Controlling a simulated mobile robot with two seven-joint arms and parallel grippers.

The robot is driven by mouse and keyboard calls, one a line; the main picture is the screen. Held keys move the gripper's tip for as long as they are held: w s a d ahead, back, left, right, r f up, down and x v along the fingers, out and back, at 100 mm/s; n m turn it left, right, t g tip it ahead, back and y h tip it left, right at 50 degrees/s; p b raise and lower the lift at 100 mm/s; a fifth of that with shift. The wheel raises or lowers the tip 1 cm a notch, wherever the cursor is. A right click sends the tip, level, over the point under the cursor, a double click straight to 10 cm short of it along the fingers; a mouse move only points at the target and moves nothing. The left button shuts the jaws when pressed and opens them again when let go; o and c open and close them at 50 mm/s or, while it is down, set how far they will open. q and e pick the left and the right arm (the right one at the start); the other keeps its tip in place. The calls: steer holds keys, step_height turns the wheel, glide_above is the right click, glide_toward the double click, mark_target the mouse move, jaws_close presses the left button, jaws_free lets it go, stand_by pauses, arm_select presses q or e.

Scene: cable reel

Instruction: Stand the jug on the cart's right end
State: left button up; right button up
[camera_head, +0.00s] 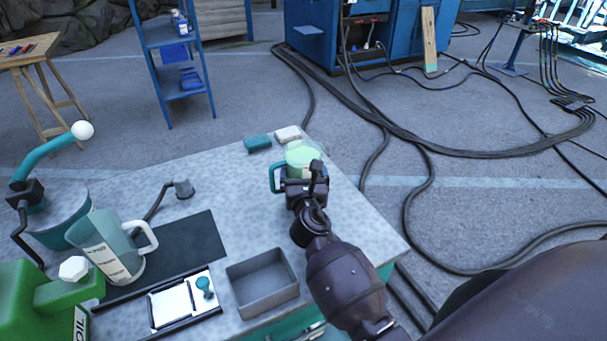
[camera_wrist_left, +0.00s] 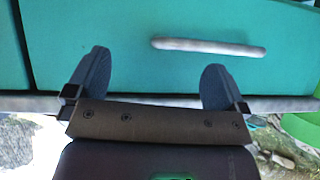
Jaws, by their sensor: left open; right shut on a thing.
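A translucent pale-green jug (camera_head: 301,152) with a teal handle is above the right part of the grey cart top (camera_head: 345,215). My right gripper (camera_head: 304,172) is shut on this jug; the gripper and wrist hide its lower part. I cannot tell whether its base touches the top. A second clear jug (camera_head: 108,250) with a white handle and printed label stands tilted-looking at the left. My left gripper (camera_wrist_left: 157,62) is open and empty in the left wrist view, in front of a teal drawer front (camera_wrist_left: 100,25) with a pale handle (camera_wrist_left: 208,46).
A grey open bin (camera_head: 262,284), a white tray (camera_head: 184,302) and a dark mat (camera_head: 190,250) are nearer. A teal block (camera_head: 257,143) and a white block (camera_head: 287,133) lie at the back edge. A green machine (camera_head: 40,300) stands left. The right corner is bare; cables cover the floor beyond.

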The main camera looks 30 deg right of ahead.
steer(key=o, duration=1.2)
steer(key=shift+f, duration=0.1)
steer(key=shift+s, duration=0.1)
steer(key=v, duration=0.7)
steer(key=shift+s+a, duration=0.1)
steer(key=shift+s, duration=0.05)
